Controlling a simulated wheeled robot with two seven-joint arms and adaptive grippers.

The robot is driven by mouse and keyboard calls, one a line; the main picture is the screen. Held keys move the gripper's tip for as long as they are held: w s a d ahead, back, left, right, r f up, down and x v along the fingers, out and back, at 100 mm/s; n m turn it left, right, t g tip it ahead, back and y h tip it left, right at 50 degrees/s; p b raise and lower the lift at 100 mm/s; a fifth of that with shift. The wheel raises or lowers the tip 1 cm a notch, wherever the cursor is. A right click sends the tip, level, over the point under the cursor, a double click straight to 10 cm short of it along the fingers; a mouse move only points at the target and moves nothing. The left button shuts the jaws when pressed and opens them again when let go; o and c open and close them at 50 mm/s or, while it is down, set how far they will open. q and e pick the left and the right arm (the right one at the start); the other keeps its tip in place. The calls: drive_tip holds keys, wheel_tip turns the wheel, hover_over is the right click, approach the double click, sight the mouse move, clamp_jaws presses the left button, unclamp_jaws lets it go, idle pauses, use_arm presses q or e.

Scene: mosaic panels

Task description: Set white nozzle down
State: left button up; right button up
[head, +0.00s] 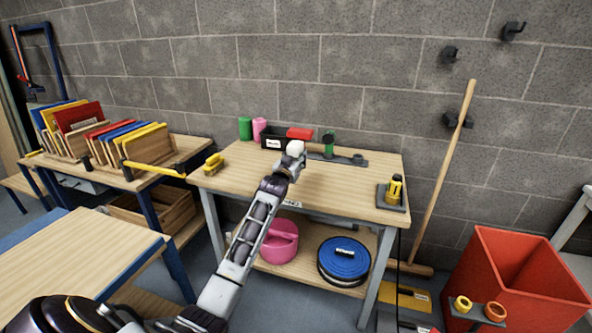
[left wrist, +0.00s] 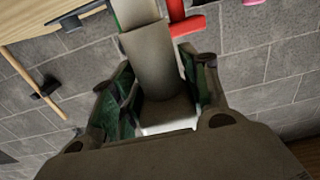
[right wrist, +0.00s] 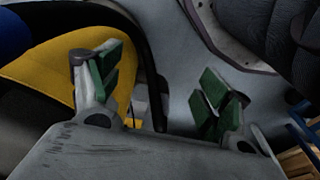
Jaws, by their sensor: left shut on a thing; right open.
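The white nozzle (head: 295,147) is at the end of my left arm in the head view, over the back part of the wooden workbench (head: 340,185). My left gripper (head: 290,161) is shut on it. In the left wrist view the pale nozzle (left wrist: 148,55) sits between the green-padded fingers (left wrist: 158,88) and extends past them. I cannot tell whether it touches the bench or the things behind it. My right gripper (right wrist: 158,82) is open and empty in the right wrist view; it does not show in the head view.
Behind the nozzle stand a black labelled bin (head: 273,138), a red object (head: 299,133) and a grey holder with a green-topped tool (head: 328,145). Green (head: 245,128) and pink (head: 260,129) cylinders stand at back left. A yellow tool (head: 395,188) sits at right; the bench's middle right is clear.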

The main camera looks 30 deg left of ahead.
use_arm(q)
drive_tip(key=shift+f, duration=0.1)
drive_tip(key=shift+f, duration=0.45)
drive_tip(key=shift+f+b, duration=0.5)
drive_tip(key=shift+f, duration=1.05)
use_arm(e)
drive_tip(key=shift+s+a+r, duration=0.15)
drive_tip(key=shift+r, duration=0.4)
drive_tip(key=shift+s+a+r, duration=0.1)
drive_tip(key=shift+r, duration=0.45)
use_arm(q)
drive_tip(key=shift+f, duration=0.15)
drive_tip(key=o, duration=1)
use_arm(e)
drive_tip(key=shift+w+r, duration=0.1)
drive_tip(key=shift+w, duration=0.2)
use_arm(q)
drive_tip(key=shift+s, duration=0.1)
